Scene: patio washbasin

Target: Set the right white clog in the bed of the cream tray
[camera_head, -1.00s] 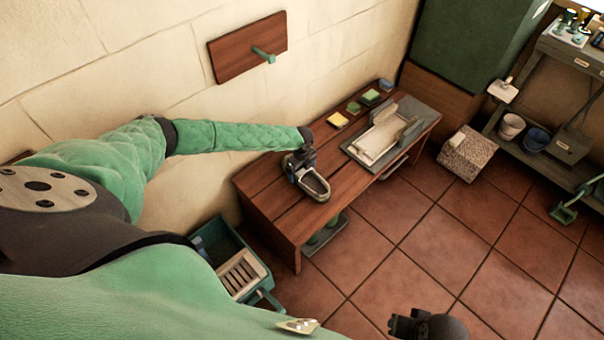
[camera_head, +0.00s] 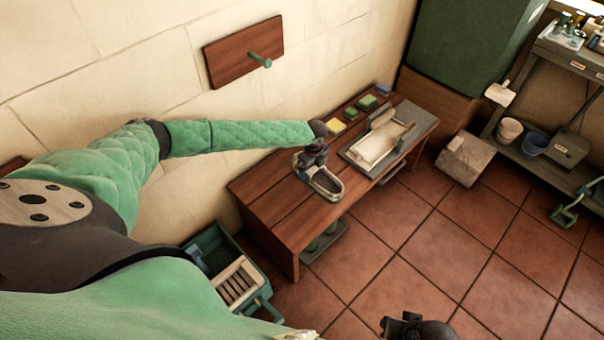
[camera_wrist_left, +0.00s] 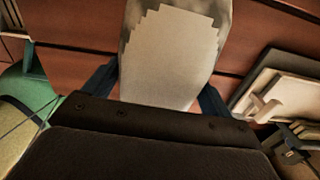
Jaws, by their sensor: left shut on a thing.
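The white clog (camera_head: 326,183) is in my left gripper (camera_head: 316,170), over the middle of the wooden bench. In the left wrist view its pale sole (camera_wrist_left: 168,50) fills the space between the two fingers of my left gripper (camera_wrist_left: 160,92), which are shut on it. The cream tray (camera_head: 372,152) lies on the bench to the right of the clog, apart from it. Part of the tray also shows at the right of the left wrist view (camera_wrist_left: 275,92). My right gripper (camera_head: 405,326) is a dark shape at the bottom edge, its fingers unclear.
The wooden bench (camera_head: 272,205) has bare planks left of the clog. Yellow and green sponges (camera_head: 335,125) lie behind, near the wall. A green crate (camera_head: 262,298) stands on the floor at left. A wooden board with a peg (camera_head: 235,52) is on the wall.

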